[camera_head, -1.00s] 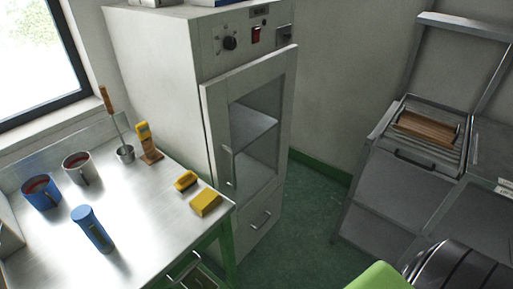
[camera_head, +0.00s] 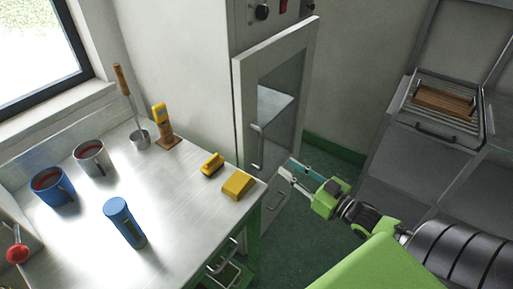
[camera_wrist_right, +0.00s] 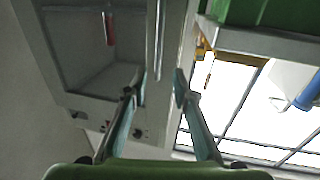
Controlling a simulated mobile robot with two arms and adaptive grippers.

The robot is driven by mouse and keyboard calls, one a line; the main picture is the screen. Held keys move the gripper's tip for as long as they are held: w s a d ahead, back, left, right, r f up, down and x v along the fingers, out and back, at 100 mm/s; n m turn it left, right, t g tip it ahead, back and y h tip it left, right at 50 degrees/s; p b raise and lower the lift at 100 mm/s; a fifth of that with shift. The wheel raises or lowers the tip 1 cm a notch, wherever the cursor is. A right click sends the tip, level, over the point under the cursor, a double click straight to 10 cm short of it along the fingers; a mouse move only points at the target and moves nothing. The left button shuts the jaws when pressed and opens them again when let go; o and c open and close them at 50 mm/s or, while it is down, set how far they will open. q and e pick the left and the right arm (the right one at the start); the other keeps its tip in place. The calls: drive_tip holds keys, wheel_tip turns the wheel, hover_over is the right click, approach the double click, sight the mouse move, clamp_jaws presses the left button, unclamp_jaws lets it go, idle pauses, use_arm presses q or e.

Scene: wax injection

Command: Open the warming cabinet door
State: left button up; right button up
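The warming cabinet (camera_head: 185,60) is a tall pale grey box behind the table. Its door (camera_head: 242,95) has a glass window and appears shut. The upright bar handle (camera_head: 257,148) is on the door's left side; in the right wrist view the handle (camera_wrist_right: 161,40) lies ahead, between the lines of the two fingers. My right gripper (camera_head: 286,167) is open and empty, just right of and below the handle in the head view. Its open fingers (camera_wrist_right: 155,84) also show in the wrist view, apart from the handle. My left gripper is not in view.
The metal table (camera_head: 185,215) stands left of the cabinet, with cups (camera_head: 52,188), a blue cylinder (camera_head: 124,223) and yellow blocks (camera_head: 238,186). A grey bench (camera_head: 400,170) stands at the right. Green floor (camera_head: 300,225) lies between.

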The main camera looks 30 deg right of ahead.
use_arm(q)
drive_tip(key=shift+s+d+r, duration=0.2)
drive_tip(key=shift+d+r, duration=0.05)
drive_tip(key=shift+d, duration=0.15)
use_arm(e)
drive_tip(key=w, duration=0.4)
drive_tip(key=w+a, duration=0.1)
drive_tip(key=w, duration=0.3)
drive_tip(key=w+a, duration=0.1)
drive_tip(key=w, duration=0.4)
drive_tip(key=shift+a, duration=0.15)
clamp_jaws()
